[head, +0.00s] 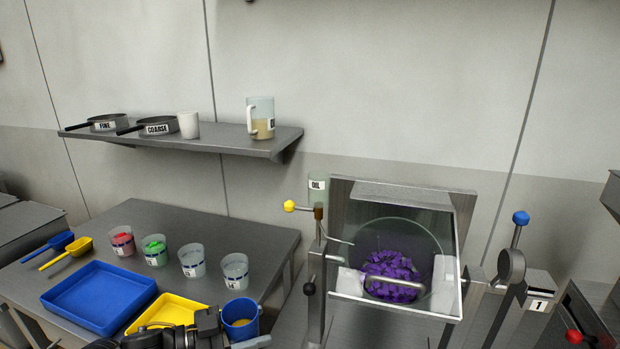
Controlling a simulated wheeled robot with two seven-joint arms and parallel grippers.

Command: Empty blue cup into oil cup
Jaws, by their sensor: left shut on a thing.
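The blue cup (240,312) is at the bottom of the head view, right of the yellow tray. It is roughly upright, with a little yellowish content showing inside. My left gripper (232,338) comes in from the bottom edge and is shut on the blue cup; part of the grip is cut off by the frame. The oil cup (317,187), pale and labelled OIL, stands behind the left side of the dryer hood, well up and right of the blue cup. Its lower part is hidden. My right gripper is not in view.
The clear hood (395,225) covers purple pieces (392,270); a yellow-knobbed lever (290,206) stands between the cups. The table holds a blue tray (98,327), a yellow tray (165,300), scoops and several small cups. A shelf (225,145) hangs above.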

